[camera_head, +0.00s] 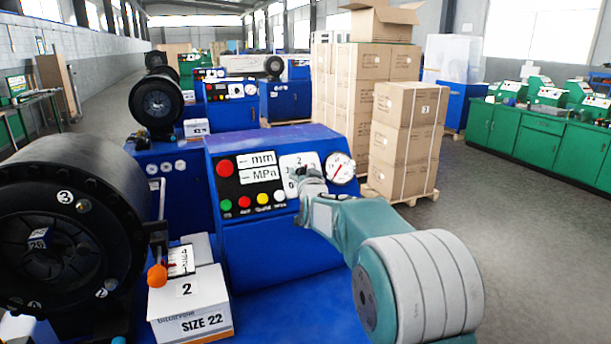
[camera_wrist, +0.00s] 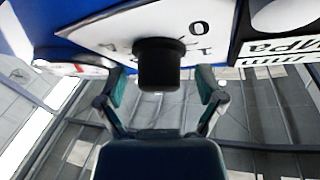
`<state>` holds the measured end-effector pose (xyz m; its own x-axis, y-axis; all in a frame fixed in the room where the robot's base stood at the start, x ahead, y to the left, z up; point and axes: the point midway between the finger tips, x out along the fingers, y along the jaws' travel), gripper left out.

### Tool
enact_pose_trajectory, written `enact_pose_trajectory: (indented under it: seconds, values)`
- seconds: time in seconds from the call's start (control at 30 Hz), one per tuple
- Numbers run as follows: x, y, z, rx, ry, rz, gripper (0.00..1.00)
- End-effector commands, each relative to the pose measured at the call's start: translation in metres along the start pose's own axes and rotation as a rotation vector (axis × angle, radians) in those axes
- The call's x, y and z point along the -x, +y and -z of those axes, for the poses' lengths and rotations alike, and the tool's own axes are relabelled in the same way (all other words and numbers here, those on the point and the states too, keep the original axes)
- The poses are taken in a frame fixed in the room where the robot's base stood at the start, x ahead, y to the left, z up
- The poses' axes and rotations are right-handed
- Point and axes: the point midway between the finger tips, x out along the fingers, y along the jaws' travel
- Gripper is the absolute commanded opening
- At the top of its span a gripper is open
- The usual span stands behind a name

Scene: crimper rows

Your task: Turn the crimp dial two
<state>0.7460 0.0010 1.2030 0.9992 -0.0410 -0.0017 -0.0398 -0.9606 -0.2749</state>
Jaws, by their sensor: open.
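The crimp dial is a black round knob (camera_wrist: 160,65) on a white plate with printed numbers; the wrist view shows it upside down. In the head view the white dial plate (camera_head: 288,161) sits on the blue console, with a 2 at its top, and my gripper mostly hides the knob. My gripper (camera_head: 308,183) is in front of the plate at its lower right. In the wrist view my gripper (camera_wrist: 162,82) is open, with one finger on each side of the knob and a gap to both. The knob's pointer setting cannot be read.
A pressure gauge (camera_head: 341,168) is right of the dial. A red button (camera_head: 224,168), displays and coloured buttons are left of it. A black crimper head (camera_head: 60,225) with an orange-tipped lever (camera_head: 157,275) and a SIZE 22 box (camera_head: 190,308) stand at left. Stacked cartons (camera_head: 408,135) stand behind right.

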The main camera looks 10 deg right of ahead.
Motion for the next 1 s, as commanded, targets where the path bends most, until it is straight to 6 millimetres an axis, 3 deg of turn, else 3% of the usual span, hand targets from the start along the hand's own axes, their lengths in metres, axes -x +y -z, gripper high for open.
enact_pose_trajectory:
  seconds: [0.2,0.3,0.4,1.0]
  values:
    - [-0.0003,0.0001,0.0003,0.000,0.001,0.000,0.87]
    - [-0.0002,0.0001,0.0002,0.000,0.001,0.000,0.43]
    - [-0.0003,0.0000,0.0001,0.000,0.000,0.000,0.05]
    - [-0.0009,-0.0008,-0.0003,-0.083,-0.003,-0.058,0.05]
